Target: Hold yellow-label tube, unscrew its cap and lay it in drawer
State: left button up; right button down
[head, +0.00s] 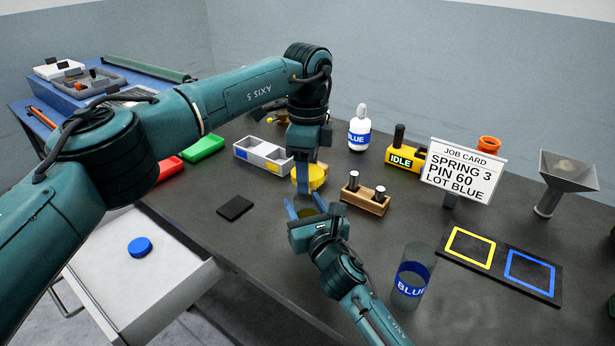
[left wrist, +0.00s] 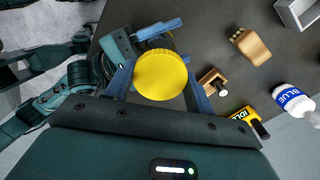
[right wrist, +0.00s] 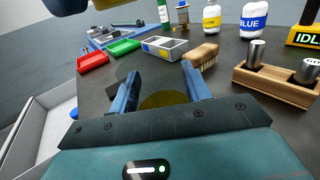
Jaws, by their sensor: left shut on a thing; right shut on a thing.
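The yellow cap (head: 315,176) is between the fingers of my left gripper (head: 308,182), which is shut on it. In the left wrist view the cap (left wrist: 161,75) shows as a ribbed yellow disc. My right gripper (head: 310,208) is below it, shut on the yellow-label tube (right wrist: 164,99). Only a dull yellow part of the tube shows between the fingers; most of it is hidden. The cap is above the tube and looks apart from it. The white drawer (head: 180,294) is pulled out at the lower left, with a blue cap (head: 140,247) lying in it.
An open blue-label tube (head: 410,282) stands at the right, near a mat (head: 487,268) with yellow and blue squares. A wooden block with two pins (head: 366,199), a job card (head: 461,174) and a grey divided bin (head: 263,158) stand around. A dark pad (head: 235,208) lies near the drawer.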

jog(key=c, duration=0.6)
grip_release()
